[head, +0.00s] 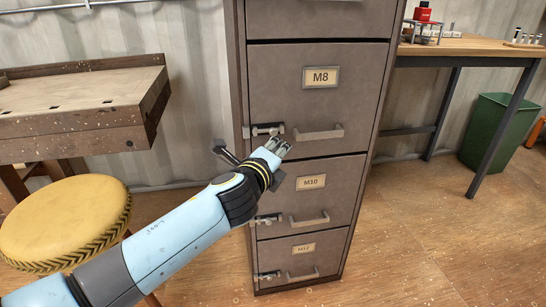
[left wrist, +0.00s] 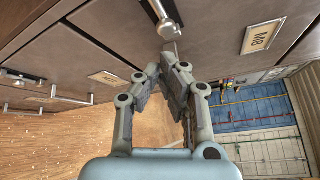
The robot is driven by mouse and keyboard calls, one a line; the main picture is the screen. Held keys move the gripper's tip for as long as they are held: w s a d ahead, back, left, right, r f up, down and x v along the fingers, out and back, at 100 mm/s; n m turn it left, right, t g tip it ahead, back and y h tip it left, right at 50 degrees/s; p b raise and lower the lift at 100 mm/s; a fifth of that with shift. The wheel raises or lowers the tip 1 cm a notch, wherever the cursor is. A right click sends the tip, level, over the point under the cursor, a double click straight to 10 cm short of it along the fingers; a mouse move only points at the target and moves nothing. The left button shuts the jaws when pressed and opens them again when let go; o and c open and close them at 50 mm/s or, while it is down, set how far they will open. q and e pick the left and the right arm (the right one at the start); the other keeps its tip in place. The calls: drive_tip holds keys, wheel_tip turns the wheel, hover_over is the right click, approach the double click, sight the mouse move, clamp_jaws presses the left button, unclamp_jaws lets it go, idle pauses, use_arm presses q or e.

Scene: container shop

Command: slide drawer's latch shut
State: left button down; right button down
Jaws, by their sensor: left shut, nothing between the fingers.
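A grey metal cabinet (head: 380,45) stands in the middle of the head view. Its drawers, labelled M8 (head: 320,77), M10 and M12, look closed. The M8 drawer's latch (head: 268,130) is at its lower left, beside its bar handle (head: 318,133). The M10 latch (head: 268,218) and M12 latch (head: 268,276) sit lower. My left gripper (head: 281,147) is shut and empty, just below the M8 latch. In the left wrist view its fingertips (left wrist: 171,62) meet near a metal bar (left wrist: 165,20), apparently the M8 handle. Whether the fingers touch anything is unclear. My right gripper is out of view.
A wooden workbench (head: 75,115) and a yellow stool (head: 65,220) stand left, the stool partly behind my left arm. A table (head: 465,45) with small items and a green bin (head: 488,130) are right.

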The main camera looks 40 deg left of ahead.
sight(264, 129)
use_arm(q)
drive_tip(key=x, duration=0.3)
drive_tip(key=shift+w+a+f, duration=0.1)
drive_tip(key=shift+w, duration=0.25)
drive_tip(key=shift+s+a, duration=0.7)
drive_tip(key=shift+s, duration=0.25)
